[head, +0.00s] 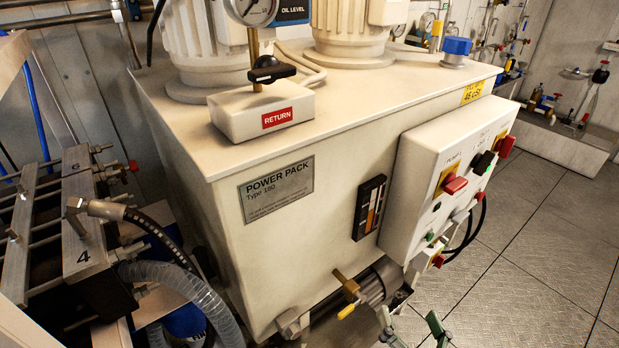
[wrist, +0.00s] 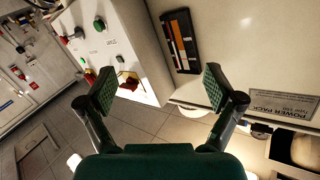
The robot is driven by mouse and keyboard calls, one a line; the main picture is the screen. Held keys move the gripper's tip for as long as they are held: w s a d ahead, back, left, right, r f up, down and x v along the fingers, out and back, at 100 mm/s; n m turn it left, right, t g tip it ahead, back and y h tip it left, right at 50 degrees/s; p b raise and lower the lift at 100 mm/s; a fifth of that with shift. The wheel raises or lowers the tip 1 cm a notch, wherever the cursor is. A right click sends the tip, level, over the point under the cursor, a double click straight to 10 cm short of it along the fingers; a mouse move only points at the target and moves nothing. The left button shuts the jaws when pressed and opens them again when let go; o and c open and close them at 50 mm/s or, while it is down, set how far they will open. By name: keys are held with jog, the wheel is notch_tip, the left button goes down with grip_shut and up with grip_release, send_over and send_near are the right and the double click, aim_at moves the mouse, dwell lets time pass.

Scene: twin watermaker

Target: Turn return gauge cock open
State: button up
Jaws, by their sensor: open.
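The return gauge cock (head: 271,69) has a black handle on a brass stem, below a round gauge (head: 251,8). It stands on the white block with the red RETURN label (head: 278,118), on top of the power pack. My gripper (head: 412,326) shows only at the bottom edge of the head view, low in front of the power pack and well below the cock. In the wrist view my gripper (wrist: 167,88) is open, with green pads apart and nothing between them. The cock does not show in the wrist view.
The power pack (head: 225,240) carries a control box (head: 440,180) with red switches on its front. A brass valve with a yellow handle (head: 346,311) sticks out low. Hoses and a frame (head: 85,235) crowd the left. The floor (head: 545,240) at right is clear.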

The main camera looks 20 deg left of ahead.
jog(key=w+a+r+n+y, duration=0.1)
jog(key=w+a+r+y, duration=0.15)
jog(key=r, duration=0.25)
jog(key=w+a+r+n+y, duration=0.1)
jog(key=w+a+r, duration=0.15)
jog(key=r, duration=0.25)
jog(key=n+g+y, duration=0.5)
jog(key=n, duration=0.3)
send_near(277, 73)
jog(key=x, duration=1.1)
jog(key=shift+c, duration=0.3)
jog(key=c, duration=1.1)
